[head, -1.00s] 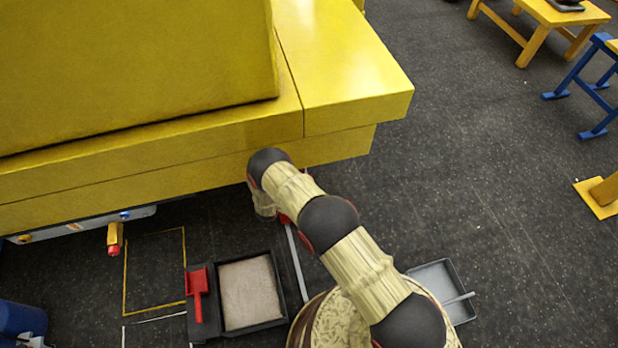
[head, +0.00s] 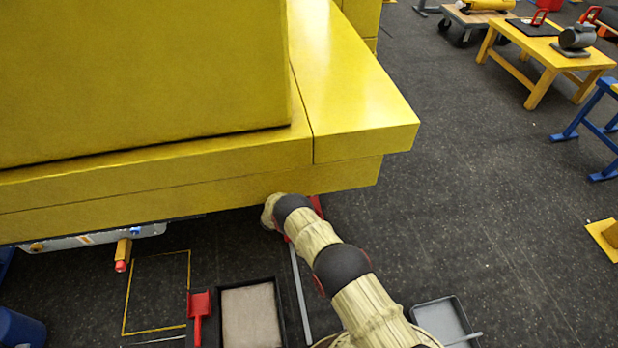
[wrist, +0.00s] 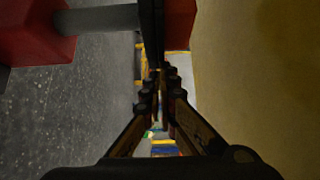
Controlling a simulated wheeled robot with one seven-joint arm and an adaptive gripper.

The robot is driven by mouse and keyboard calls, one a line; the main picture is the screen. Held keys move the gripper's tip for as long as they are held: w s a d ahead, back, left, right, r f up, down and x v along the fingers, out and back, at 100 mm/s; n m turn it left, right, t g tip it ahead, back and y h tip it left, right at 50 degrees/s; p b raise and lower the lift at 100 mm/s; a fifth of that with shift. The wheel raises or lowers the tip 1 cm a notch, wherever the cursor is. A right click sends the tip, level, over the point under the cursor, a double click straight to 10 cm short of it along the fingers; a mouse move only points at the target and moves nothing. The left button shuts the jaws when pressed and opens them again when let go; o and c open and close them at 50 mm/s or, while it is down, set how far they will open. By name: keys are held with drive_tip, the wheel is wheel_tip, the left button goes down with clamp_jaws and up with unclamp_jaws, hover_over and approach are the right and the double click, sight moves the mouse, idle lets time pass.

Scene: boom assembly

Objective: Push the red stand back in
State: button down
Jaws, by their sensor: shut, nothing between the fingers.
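Only a small red piece (head: 316,206) shows beside my wrist under the yellow boom's edge in the head view. I take it for part of the red stand, which is mostly hidden by my arm and the boom. In the wrist view a red block (wrist: 38,32) with a grey bar stands at the upper left, and another red surface (wrist: 181,22) shows at the top, right of the fingers. I cannot tell which belongs to the stand. My gripper (wrist: 158,78) is shut and empty between them. It is hidden in the head view. Contact cannot be seen.
The yellow boom (head: 360,105) overhangs my wrist, and its side (wrist: 265,80) fills the wrist view's right. A tray (head: 250,315) and red shovel (head: 199,312) lie on the floor at lower left. A grey pan (head: 440,320) is at lower right.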

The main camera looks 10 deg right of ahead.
drive_tip(key=shift+w+r, duration=0.1)
drive_tip(key=shift+r, duration=0.05)
drive_tip(key=s+d+p+v, duration=0.2)
drive_tip(key=p+v, duration=0.2)
drive_tip(key=v, duration=0.9)
